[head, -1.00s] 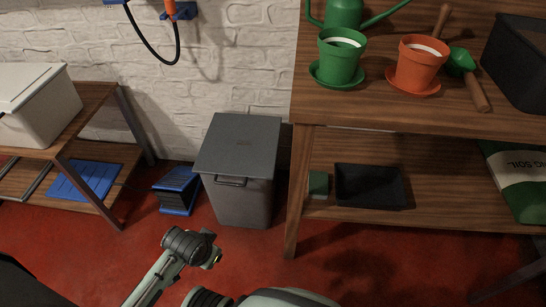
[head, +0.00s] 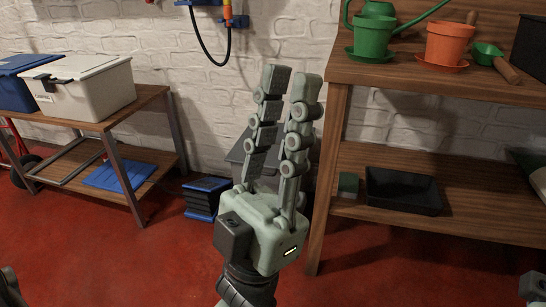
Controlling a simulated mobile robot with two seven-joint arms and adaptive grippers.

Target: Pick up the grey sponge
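My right gripper does not show clearly; only a pale arm part is at the lower right edge.
The black tray (head: 403,191) is beside the sponge. The wooden workbench (head: 431,82) above holds a green pot (head: 372,38) and an orange pot (head: 447,45). A grey bin (head: 236,155) is partly hidden behind my gripper. A white box (head: 88,88) stands left. Red floor is open in front.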

